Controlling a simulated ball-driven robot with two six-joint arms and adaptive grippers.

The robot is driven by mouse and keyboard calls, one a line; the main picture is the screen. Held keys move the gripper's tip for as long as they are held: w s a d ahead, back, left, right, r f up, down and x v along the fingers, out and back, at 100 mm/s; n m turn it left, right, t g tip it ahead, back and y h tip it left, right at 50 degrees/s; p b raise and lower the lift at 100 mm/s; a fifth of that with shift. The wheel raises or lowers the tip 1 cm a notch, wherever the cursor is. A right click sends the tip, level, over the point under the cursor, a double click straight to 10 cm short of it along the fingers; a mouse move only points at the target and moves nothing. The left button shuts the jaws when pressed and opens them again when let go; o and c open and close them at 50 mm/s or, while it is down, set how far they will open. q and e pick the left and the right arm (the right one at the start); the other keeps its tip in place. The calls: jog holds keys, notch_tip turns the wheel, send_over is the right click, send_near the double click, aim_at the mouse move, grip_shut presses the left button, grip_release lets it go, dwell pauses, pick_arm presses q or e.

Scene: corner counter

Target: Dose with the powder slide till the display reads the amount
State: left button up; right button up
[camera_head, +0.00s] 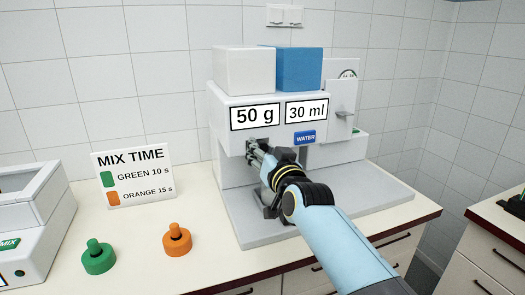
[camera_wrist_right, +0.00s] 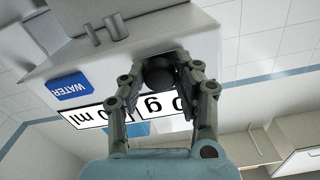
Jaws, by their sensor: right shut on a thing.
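The white dispenser (camera_head: 222,112) stands on the counter with a white box (camera_head: 243,72) and a blue box (camera_head: 298,70) on top. Its front panels read "50 g" (camera_head: 255,116) and "30 ml" (camera_head: 306,111). My right gripper (camera_head: 253,150) is at the dispenser's front, just below the "50 g" panel. In the right wrist view the gripper (camera_wrist_right: 160,66) is shut on a dark round knob (camera_wrist_right: 158,76), apparently that of the powder slide. The fingers hide most of it in the head view. My left gripper is out of view.
A blue WATER label (camera_head: 305,137) is right of the gripper. A MIX TIME sign (camera_head: 133,176), a green knobbed piece (camera_head: 98,257) and an orange one (camera_head: 177,240) stand on the left counter. A white mixer (camera_head: 35,220) is at far left. The counter front is clear between them.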

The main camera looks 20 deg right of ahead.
grip_shut()
jog(key=s, duration=0.4)
jog(key=shift+s+f+b, duration=0.1)
jog(key=shift+s+b, duration=0.25)
